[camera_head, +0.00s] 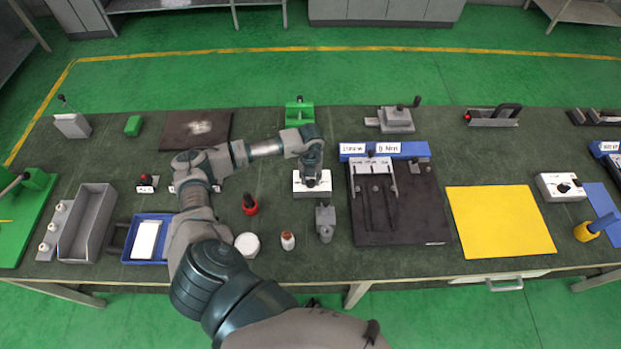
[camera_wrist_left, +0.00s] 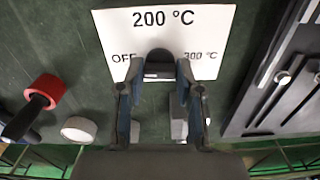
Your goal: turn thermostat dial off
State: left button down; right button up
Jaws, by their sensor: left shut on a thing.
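The thermostat is a white box (camera_head: 303,190) on the bench at the middle, largely under my left gripper (camera_head: 312,178). In the left wrist view its white face (camera_wrist_left: 205,35) reads "200 °C" at the top, "OFF" at the left and "300 °C" at the right. The dark dial (camera_wrist_left: 159,60) sits at the middle of the face, and the fingers of my left gripper (camera_wrist_left: 158,80) are shut on it from both sides. The dial's pointer direction cannot be made out. My right gripper is not in view.
A grey metal block (camera_head: 325,222) stands just in front of the thermostat. A red-based tool (camera_head: 250,206), a white round piece (camera_head: 247,244) and a small bottle (camera_head: 288,240) are to the left. A dark board with slots (camera_head: 430,225) lies to the right.

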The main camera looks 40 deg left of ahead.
pick_arm(q)
jog(key=c, duration=1.9)
grip_release()
jog(key=shift+w+a+r+n, duration=0.15)
jog(key=shift+w+r+n, duration=0.1)
jog(key=shift+n, duration=0.25)
grip_shut()
jog(key=o, duration=1)
grip_release()
jog(key=shift+o, duration=0.7)
jog(key=shift+f, duration=0.2)
jog(key=shift+s, duration=0.1)
jog(key=shift+r, duration=0.25)
notch_tip(320, 180, up, 11)
jog(key=shift+r, duration=0.15)
jog(key=shift+a, duration=0.1)
